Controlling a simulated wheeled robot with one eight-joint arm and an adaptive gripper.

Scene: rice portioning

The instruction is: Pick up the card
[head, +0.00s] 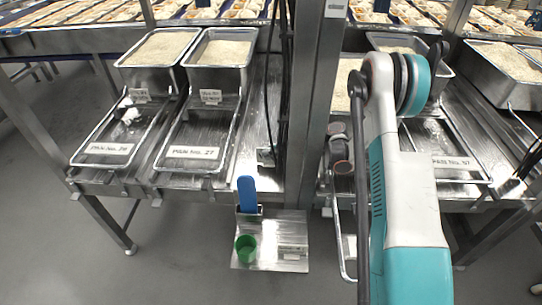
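No thing can be told for sure as the card. A flat blue upright piece (246,192) with a rounded top stands in a small metal holder on a low metal shelf (272,255). White printed cards lie at the front of the trays: one reads PAN No. 27 (192,153), one is at the left tray (109,149), and one is at the right tray (453,162). Smaller labels (210,96) sit below the rice pans. My white and teal arm rises at the right of the picture. My gripper's fingertips cannot be made out, and the arm hides part of the right bench.
A green cup (246,249) stands on the low shelf, below the blue piece. Rice pans (221,50) stand behind the trays. A metal post (316,100) and dark cables part the left and right benches. Grey floor (170,265) is open at the lower left.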

